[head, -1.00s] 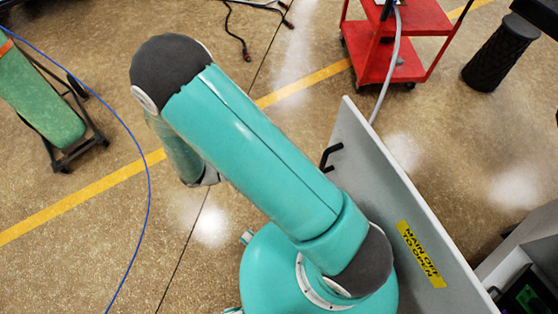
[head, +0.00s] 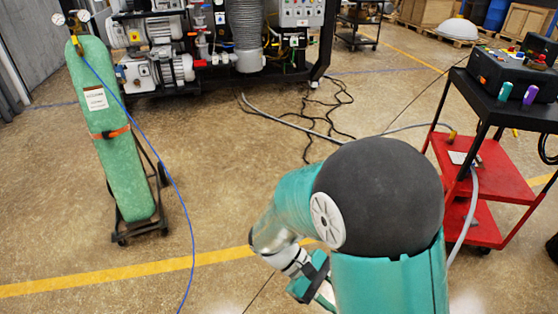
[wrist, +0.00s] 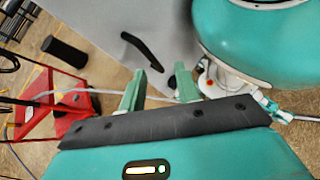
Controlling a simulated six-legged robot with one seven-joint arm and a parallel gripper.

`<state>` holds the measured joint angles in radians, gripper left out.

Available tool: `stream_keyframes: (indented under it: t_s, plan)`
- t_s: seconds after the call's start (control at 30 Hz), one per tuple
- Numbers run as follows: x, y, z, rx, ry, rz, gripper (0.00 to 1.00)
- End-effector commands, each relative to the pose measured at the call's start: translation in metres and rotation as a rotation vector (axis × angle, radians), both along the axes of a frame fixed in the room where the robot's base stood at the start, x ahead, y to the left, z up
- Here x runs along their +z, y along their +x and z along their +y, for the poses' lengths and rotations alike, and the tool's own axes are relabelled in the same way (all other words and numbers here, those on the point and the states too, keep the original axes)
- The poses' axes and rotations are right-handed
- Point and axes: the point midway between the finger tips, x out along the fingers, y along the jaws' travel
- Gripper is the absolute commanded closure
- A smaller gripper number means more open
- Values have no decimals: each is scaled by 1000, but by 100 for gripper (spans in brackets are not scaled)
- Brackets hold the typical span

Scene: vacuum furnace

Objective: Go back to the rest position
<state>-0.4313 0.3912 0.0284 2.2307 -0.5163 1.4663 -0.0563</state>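My gripper (head: 318,284) shows low in the head view, partly cut off by the lower edge and beside my teal arm. In the wrist view, the two green fingers of my gripper (wrist: 160,86) stand apart with nothing between them, so it is open and empty. A grey panel (wrist: 105,28) with a black handle (wrist: 142,50) lies beyond the fingers in the wrist view. The fingers appear clear of the handle. My own teal body fills the upper right of that view.
A green gas cylinder (head: 110,135) stands on a cart at left, with a blue hose crossing the floor. Pump equipment (head: 155,65) stands at the back. A red cart (head: 490,172) with a black control box (head: 510,75) is at right. Cables (head: 315,125) lie on the floor.

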Motion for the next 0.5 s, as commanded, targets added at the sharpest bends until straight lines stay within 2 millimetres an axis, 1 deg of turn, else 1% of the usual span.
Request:
stream_keyframes:
  t_s: [0.03, 0.5]
  plan:
    - [11, 0, -3, -40, 48, -58, 67]
    - [87, -6, -15, -357, 446, -580, 67]
